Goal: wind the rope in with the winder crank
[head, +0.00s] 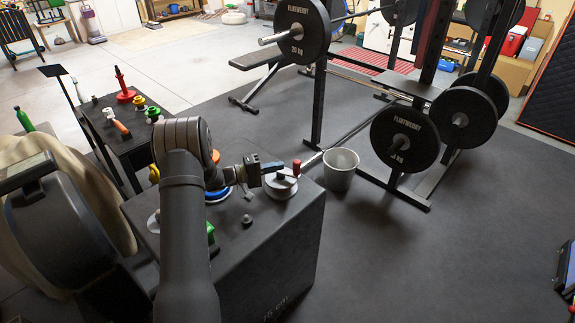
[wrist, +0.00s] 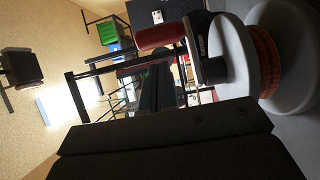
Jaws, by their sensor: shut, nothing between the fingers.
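The winder (head: 281,187) is a pale round drum on top of the black box. Its crank has a red upright handle (head: 296,168) on the drum's right side. In the wrist view the red crank handle (wrist: 160,37) lies near the top, joined to a dark crank arm (wrist: 208,50). Reddish-brown rope (wrist: 266,62) shows wound between the pale flanges. My gripper (head: 277,167) is shut and empty, just left of the red handle and over the drum. Its dark fingers (wrist: 165,145) fill the bottom of the wrist view, apart from the handle.
The black box (head: 265,245) also carries a blue ring, a green item and small knobs. A grey bucket (head: 341,172) stands right of it. A weight rack with plates (head: 404,139) stands behind to the right.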

